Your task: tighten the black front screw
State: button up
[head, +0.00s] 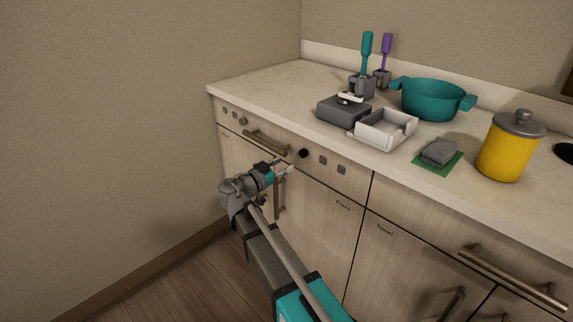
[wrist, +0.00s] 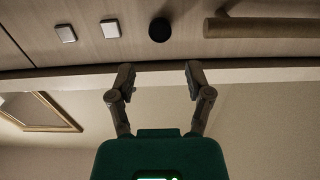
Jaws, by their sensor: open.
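The black front screw (head: 303,153) is a round black knob on the drawer front below the counter edge. It also shows in the wrist view (wrist: 159,30), beyond the fingertips and roughly centred between them. My gripper (head: 281,166) is open and empty, in front of the cabinet, a little left of and below the screw in the head view. Its two fingers (wrist: 159,72) are spread apart in the wrist view, with nothing between them. The fingers look apart from the screw; the exact distance cannot be told.
A bar handle (head: 265,142) lies left of the screw, and small square plates (head: 323,160) lie to its right. A vertical door handle (head: 280,197) is close by my gripper. The counter (head: 265,86) above holds a teal pot (head: 432,100), a yellow jar (head: 507,150) and several tools.

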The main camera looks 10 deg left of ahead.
aim_at(302, 154)
jog(key=shift+w, duration=0.1)
jog(key=shift+x, duration=3.7)
jog(key=shift+w+d, duration=0.1)
jog(key=shift+d, duration=0.05)
jog(key=c, duration=0.8)
jog(key=m, duration=1.3)
jog(key=shift+m, duration=0.3)
jog(key=o, duration=0.8)
